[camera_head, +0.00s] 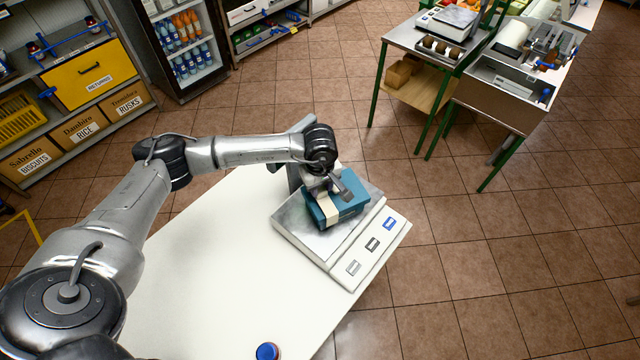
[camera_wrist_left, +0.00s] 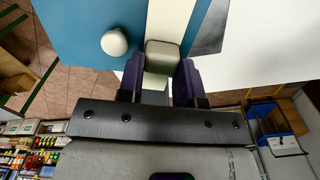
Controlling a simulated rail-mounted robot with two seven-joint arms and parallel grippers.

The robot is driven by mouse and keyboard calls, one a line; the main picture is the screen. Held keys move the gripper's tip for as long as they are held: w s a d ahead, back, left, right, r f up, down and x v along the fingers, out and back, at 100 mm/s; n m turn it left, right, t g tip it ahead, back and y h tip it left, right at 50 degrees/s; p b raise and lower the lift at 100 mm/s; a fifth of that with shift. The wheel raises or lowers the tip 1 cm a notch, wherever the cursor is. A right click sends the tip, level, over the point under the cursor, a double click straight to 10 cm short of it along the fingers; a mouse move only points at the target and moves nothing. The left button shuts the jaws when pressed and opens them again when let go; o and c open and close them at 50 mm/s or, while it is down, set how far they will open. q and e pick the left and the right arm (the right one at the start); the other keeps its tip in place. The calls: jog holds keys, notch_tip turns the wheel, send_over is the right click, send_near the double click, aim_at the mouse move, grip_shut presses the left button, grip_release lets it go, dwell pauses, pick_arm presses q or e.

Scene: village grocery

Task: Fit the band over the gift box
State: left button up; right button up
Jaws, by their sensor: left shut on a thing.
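The gift box (camera_head: 350,209) is teal and sits on the metal plate of a white scale. A cream band (camera_head: 329,213) lies across the box near its left end in the head view. In the left wrist view the band (camera_wrist_left: 170,18) crosses the blue box (camera_wrist_left: 85,30), which has a round white knob (camera_wrist_left: 114,42). My left gripper (camera_wrist_left: 160,75) is shut on a pale block-shaped part of the band, right over the box. In the head view the left gripper (camera_head: 323,186) partly hides the box top. I cannot tell whether the band reaches around underneath. My right gripper is out of view.
The scale (camera_head: 375,245) stands at the right edge of the white table (camera_head: 200,280), with three marked buttons on its front. A blue-capped item (camera_head: 267,351) is at the near edge. The table's middle is clear. Shelves and metal stands are farther off.

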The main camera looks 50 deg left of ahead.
pick_arm(q)
jog(key=shift+f, duration=0.4)
jog(key=o, duration=1)
jog(key=shift+c, duration=0.2)
jog(key=shift+r, duration=0.1)
jog(key=shift+r, duration=0.25)
notch_tip(320, 180, up, 13)
jog(key=b, duration=0.2)
jog(key=shift+b, duration=0.3)
jog(key=shift+d+r, duration=0.1)
jog(key=shift+r, duration=0.05)
